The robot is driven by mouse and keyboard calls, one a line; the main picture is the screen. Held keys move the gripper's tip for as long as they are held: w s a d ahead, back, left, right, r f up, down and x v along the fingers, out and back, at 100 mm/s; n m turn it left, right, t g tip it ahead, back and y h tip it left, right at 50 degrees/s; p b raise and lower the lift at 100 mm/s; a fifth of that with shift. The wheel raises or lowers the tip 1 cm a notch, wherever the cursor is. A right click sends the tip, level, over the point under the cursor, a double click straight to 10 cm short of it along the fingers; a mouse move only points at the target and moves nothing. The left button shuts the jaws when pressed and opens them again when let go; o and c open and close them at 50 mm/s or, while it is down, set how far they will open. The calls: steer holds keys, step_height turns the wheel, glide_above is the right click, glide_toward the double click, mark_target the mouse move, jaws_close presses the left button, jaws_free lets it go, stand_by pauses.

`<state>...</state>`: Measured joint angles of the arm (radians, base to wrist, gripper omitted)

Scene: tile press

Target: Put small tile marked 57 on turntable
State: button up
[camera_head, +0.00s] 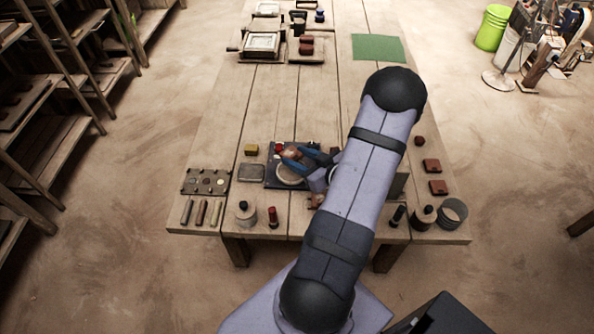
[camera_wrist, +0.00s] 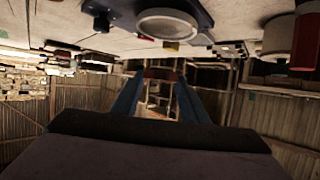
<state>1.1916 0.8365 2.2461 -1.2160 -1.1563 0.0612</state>
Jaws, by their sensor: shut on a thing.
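My gripper (camera_head: 304,157) is shut on a small reddish-brown tile (camera_head: 292,153), held above the dark board near the turntable (camera_head: 289,176). In the wrist view the tile (camera_wrist: 160,74) sits between the tips of the two blue fingers (camera_wrist: 158,88). The turntable, a pale round disc, shows at the top of the wrist view (camera_wrist: 167,23), apart from the tile. The disc is partly hidden by the fingers in the head view. I cannot read any number on the tile.
Reddish tiles (camera_head: 432,165) lie at the right of the table. A yellow block (camera_head: 251,149), a grey slab (camera_head: 251,172) and a tray of discs (camera_head: 206,181) are left of the turntable. Jars and a red-topped tool (camera_head: 273,217) stand along the front edge.

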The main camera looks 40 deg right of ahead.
mark_target(299, 177)
steer(key=shift+f, duration=3.3)
steer(key=shift+f, duration=0.2)
steer(key=o, duration=0.8)
steer(key=shift+r, duration=0.15)
steer(key=shift+s+r, duration=0.1)
steer(key=b+v, duration=0.1)
steer(key=v, duration=1.1)
